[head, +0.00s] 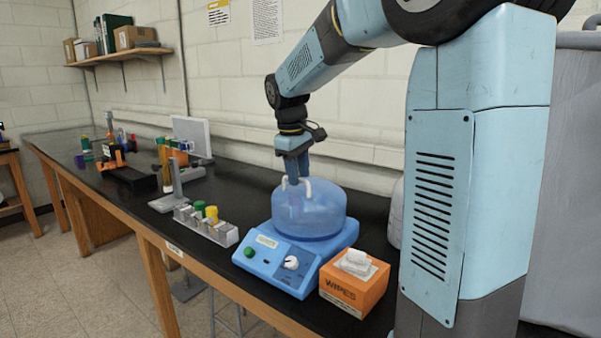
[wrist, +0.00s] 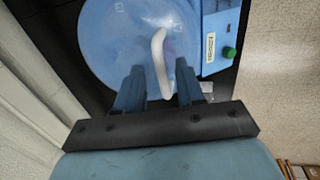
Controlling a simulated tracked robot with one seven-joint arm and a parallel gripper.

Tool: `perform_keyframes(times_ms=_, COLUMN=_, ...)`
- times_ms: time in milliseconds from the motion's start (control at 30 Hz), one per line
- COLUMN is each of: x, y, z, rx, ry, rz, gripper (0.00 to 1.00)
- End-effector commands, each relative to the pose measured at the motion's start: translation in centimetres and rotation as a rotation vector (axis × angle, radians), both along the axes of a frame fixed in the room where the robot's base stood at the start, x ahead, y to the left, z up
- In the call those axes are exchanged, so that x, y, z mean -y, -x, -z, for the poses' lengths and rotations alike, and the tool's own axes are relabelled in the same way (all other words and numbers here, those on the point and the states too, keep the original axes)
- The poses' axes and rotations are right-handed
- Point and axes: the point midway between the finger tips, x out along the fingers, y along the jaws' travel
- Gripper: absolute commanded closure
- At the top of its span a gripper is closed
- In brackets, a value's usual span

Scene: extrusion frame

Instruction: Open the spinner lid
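The spinner (head: 287,274) is a blue bench machine with a white knob and a green button on its sloped front. Its translucent blue lid (head: 322,214) sits on top, apparently closed. A white curved handle (wrist: 159,52) stands on the lid. My gripper (head: 293,180) points down over the lid at the handle, partly hiding it in the head view. In the wrist view my gripper (wrist: 160,88) is open, its two dark blue fingers on either side of the handle's near end, with a gap visible to each. Whether the fingertips touch the lid I cannot tell.
An orange wipes box (head: 354,286) stands right of the spinner. A grey tube rack (head: 206,226) with green and yellow caps stands to its left, with a metal stand (head: 175,190) beyond. The black bench (head: 257,190) runs along the wall; its front edge is close to the spinner.

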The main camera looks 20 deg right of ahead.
Motion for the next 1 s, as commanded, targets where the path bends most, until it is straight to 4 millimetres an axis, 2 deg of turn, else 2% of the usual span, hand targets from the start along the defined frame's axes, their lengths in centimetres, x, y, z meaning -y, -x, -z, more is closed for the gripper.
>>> perform_keyframes(times_ms=333, x=0.07, y=-0.05, z=0.31, rx=0.001, ry=-0.001, rz=0.001, gripper=0.62)
perform_keyframes(times_ms=733, x=0.09, y=-0.04, z=0.3, rx=0.0, ry=0.0, rz=0.001, gripper=1.0)
perform_keyframes(times_ms=1000, x=0.13, y=-0.04, z=0.29, rx=0.0, ry=0.0, rz=0.001, gripper=1.0)
